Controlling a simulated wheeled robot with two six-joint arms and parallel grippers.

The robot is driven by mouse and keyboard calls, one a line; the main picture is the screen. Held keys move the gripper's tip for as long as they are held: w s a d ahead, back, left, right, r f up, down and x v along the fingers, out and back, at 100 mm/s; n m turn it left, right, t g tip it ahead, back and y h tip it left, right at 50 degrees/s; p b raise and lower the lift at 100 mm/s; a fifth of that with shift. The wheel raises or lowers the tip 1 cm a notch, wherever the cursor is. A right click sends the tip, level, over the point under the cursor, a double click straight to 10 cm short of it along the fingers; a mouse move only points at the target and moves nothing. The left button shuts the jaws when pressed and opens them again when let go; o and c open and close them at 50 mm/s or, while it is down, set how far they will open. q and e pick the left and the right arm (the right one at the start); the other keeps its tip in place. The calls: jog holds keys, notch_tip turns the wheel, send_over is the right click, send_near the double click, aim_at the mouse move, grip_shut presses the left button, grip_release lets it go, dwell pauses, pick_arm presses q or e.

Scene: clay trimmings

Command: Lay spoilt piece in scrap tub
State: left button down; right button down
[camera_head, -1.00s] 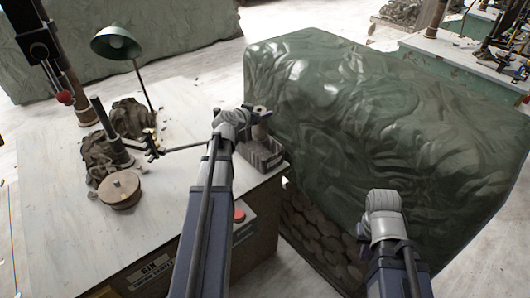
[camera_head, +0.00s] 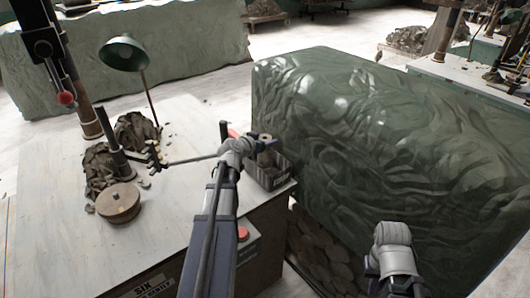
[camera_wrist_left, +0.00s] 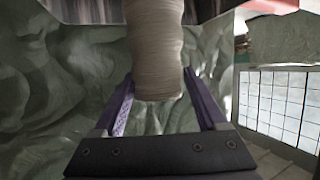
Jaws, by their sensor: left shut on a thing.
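My left gripper (camera_head: 262,140) is shut on a pale, ribbed, roughly cylindrical clay piece (camera_wrist_left: 155,50). In the left wrist view the piece stands out between the two fingers. In the head view my gripper and wrist hide most of it. A grey open tub (camera_head: 277,179) stands at the right edge of the white-topped table, just below my left gripper. The gripper is above its rim, and its inside is largely hidden. My right arm's wrist shows at the lower right of the head view, but its fingers cannot be made out.
The table (camera_head: 60,215) also holds a green lamp (camera_head: 122,53), a round wooden disc (camera_head: 118,203), dark crumpled heaps (camera_head: 103,168) and a thin rod on a stand. A red item (camera_head: 232,132) lies behind my left wrist. A large green-covered block (camera_head: 370,140) rises right of the tub.

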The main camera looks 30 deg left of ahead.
pick_arm(q)
jog(key=shift+f+b, duration=1.8)
jog(key=shift+f, duration=0.1)
jog(key=shift+f, duration=0.15)
grip_release()
jog(key=shift+r, duration=0.2)
jog(key=shift+s+r, duration=0.2)
jog(key=p+v, duration=0.4)
jog(key=v, duration=0.7)
jog(key=shift+s+p, duration=0.3)
jog(key=shift+r, duration=0.1)
